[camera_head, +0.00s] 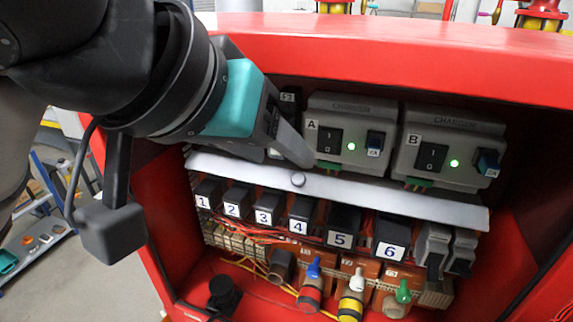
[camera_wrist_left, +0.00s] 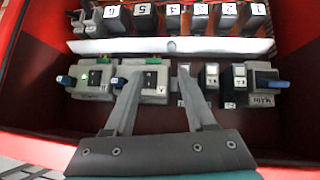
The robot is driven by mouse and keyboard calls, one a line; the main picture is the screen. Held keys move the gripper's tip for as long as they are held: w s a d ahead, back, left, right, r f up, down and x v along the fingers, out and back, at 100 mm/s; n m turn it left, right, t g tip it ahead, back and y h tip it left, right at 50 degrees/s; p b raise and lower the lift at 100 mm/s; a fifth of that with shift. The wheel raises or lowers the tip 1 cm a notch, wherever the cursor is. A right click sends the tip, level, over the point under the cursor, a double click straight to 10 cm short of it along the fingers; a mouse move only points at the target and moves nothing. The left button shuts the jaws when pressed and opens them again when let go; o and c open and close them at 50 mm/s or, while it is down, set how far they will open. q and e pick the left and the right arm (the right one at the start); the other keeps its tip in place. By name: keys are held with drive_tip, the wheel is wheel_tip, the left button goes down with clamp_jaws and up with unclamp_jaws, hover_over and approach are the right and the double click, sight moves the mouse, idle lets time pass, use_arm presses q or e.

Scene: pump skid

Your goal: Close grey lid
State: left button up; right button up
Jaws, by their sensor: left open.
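The grey lid (camera_head: 400,201) is a long, light grey strip with a small round knob (camera_head: 298,180). It stretches across the red cabinet between the chargers above and the row of numbered black blocks below, which stay exposed. In the left wrist view the lid (camera_wrist_left: 215,46) and its knob (camera_wrist_left: 171,45) appear upside down, beyond the fingertips. My left gripper (camera_head: 286,154) is open and empty, just above the lid near the knob. Its two fingers (camera_wrist_left: 160,72) are spread apart in the left wrist view, over charger A. I cannot tell whether a fingertip touches the lid. My right gripper is not in view.
Charger A (camera_head: 347,133) and charger B (camera_head: 437,148) stand behind the lid with lit green lamps. Below are numbered blocks (camera_head: 340,226), orange wires and coloured plugs (camera_head: 351,296). The red cabinet rim (camera_head: 400,50) overhangs the top, and side walls close in the space.

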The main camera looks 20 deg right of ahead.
use_arm(q)
drive_tip(key=shift+s+a+r+t+y, duration=0.5)
drive_tip(key=shift+s+a+r+y, duration=0.35)
drive_tip(key=shift+r, duration=0.35)
drive_tip(key=b, duration=0.6)
approach(298, 178)
drive_tip(key=x, duration=0.6)
drive_tip(key=shift+f, duration=0.25)
drive_tip(key=shift+w+d+f, duration=0.3)
drive_tip(key=shift+w, duration=0.1)
drive_tip(key=shift+c, duration=0.2)
clamp_jaws()
